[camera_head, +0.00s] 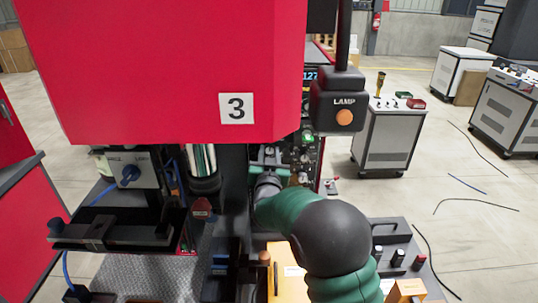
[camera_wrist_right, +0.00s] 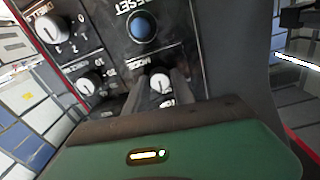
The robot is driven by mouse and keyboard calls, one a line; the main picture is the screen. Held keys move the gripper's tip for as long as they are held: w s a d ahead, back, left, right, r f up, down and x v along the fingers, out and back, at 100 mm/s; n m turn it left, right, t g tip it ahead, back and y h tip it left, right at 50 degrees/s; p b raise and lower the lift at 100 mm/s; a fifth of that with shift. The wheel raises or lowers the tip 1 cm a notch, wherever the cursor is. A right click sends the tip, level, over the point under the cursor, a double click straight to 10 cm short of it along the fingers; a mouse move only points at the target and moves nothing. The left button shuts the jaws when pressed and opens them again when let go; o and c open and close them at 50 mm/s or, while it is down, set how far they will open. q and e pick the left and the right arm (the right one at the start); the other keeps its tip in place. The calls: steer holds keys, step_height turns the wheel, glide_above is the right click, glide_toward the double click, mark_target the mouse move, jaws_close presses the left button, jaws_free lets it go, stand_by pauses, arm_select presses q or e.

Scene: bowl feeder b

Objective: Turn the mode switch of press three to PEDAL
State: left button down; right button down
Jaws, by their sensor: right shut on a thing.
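Press three is the large red machine (camera_head: 170,60) with a white "3" plate (camera_head: 237,108) in the head view. Its dark control panel (camera_wrist_right: 105,55) fills the upper part of the right wrist view. The mode switch (camera_wrist_right: 160,82), a small white knob under a MODE label, sits between the fingers of my right gripper (camera_wrist_right: 158,90), which is shut on it. The position labels around the knob are mostly covered by the fingers, so its setting is unclear. In the head view my green right arm reaches to the panel and hides the knob. My left gripper is not in view.
A blue RESET button (camera_wrist_right: 141,28) is just above the mode switch. Other white knobs (camera_wrist_right: 90,84) are to its left. A LAMP box (camera_head: 343,100) with an orange button hangs right of the press. A grey cabinet (camera_head: 388,140) stands behind.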

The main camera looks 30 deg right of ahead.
steer(key=n, duration=0.5)
steer(key=shift+f+n+y, duration=0.3)
steer(key=shift+f+n, duration=0.05)
steer(key=shift+n, duration=0.05)
steer(key=shift+s+f+n+t+p, duration=0.1)
steer(key=shift+n+t+p, duration=0.4)
steer(key=shift+n, duration=1.8)
steer(key=shift+g, duration=0.3)
steer(key=c, duration=1.2)
jaws_free()
steer(key=shift+o, duration=0.7)
steer(key=shift+r, duration=0.25)
steer(key=b+v, duration=0.2)
steer(key=v, duration=1.4)
steer(key=shift+s+a+f, duration=0.2)
steer(key=shift+s+a, duration=0.05)
steer(key=shift+s, duration=0.05)
